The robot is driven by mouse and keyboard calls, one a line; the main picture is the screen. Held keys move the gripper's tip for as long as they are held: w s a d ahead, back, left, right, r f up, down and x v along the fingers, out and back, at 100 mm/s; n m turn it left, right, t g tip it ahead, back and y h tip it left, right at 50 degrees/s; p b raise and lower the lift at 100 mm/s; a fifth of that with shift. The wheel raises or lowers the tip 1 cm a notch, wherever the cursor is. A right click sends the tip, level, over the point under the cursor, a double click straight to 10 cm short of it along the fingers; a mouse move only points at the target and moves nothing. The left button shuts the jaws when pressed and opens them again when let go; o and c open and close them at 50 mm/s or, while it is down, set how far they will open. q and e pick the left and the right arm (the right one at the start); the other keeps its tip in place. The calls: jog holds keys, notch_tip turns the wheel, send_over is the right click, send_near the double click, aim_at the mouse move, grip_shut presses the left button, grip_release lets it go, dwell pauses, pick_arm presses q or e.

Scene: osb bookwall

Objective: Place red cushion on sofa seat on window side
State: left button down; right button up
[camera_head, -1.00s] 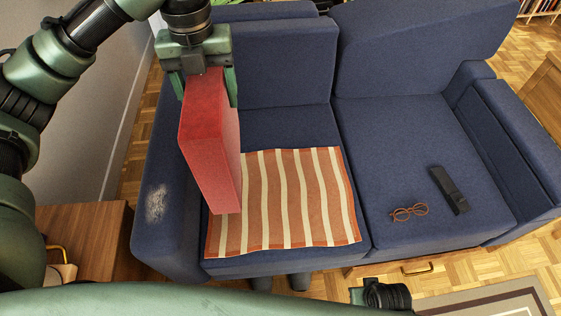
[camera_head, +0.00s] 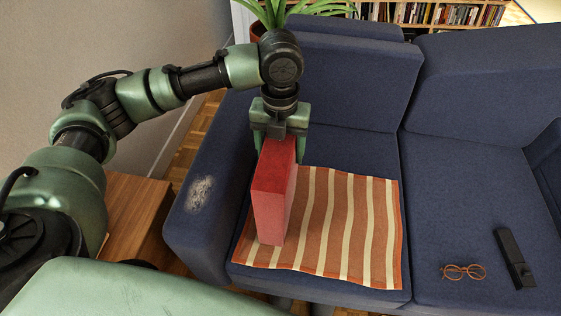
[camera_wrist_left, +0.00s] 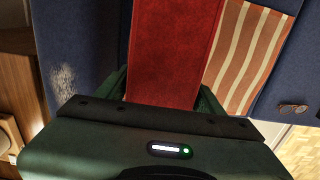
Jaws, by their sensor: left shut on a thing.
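My left gripper (camera_head: 279,150) is shut on the red cushion (camera_head: 270,205) by its upper edge. The cushion is a block held upright over the left seat of the blue sofa (camera_head: 350,145), in front of the striped blanket (camera_head: 350,225). Whether its lower end touches the blanket I cannot tell. In the left wrist view the cushion (camera_wrist_left: 172,50) runs away from the gripper, with the blanket (camera_wrist_left: 250,55) to its right. My right gripper is not in view.
Glasses (camera_head: 463,272) and a black remote-like object (camera_head: 514,257) lie on the right seat. The left armrest (camera_head: 205,195) has a pale worn patch. A wooden side table (camera_head: 135,215) stands left of the sofa. A plant (camera_head: 285,12) and bookshelf (camera_head: 430,12) are behind.

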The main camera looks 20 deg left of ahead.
pick_arm(q)
jog(key=shift+f, duration=0.35)
notch_tip(320, 180, down, 3)
jog(key=shift+r+b, duration=0.1)
jog(key=shift+b, duration=0.35)
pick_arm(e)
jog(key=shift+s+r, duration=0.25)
pick_arm(q)
jog(key=shift+s, duration=0.1)
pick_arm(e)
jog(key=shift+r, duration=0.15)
pick_arm(q)
jog(key=shift+s+d+f+p, duration=0.15)
jog(key=shift+f+p, duration=0.2)
jog(key=shift+f, duration=0.4)
jog(key=shift+c, duration=1.1)
grip_release()
jog(key=shift+r, duration=0.1)
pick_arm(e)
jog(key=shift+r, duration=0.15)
